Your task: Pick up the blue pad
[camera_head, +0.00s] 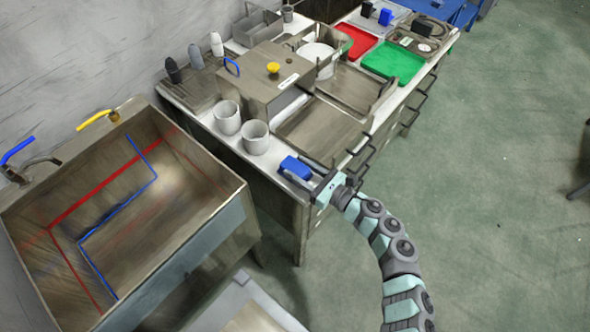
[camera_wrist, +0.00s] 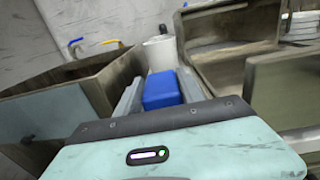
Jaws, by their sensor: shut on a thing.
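The blue pad (camera_head: 295,167) is a small blue block at the front left corner of the counter in the head view. It also shows in the wrist view (camera_wrist: 161,90), between the two grey fingers. My gripper (camera_head: 301,172) reaches in from the right and is shut on the blue pad. In the wrist view my gripper (camera_wrist: 158,94) has a finger on each side of the pad. The pad's near end is hidden by the gripper body. I cannot tell whether the pad touches the counter.
Two white cups (camera_head: 256,137) stand just behind the pad. A metal sink (camera_head: 120,220) is at the left. Metal trays (camera_head: 318,130) lie to the right, with a red tray (camera_head: 356,42) and a green tray (camera_head: 393,62) farther back.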

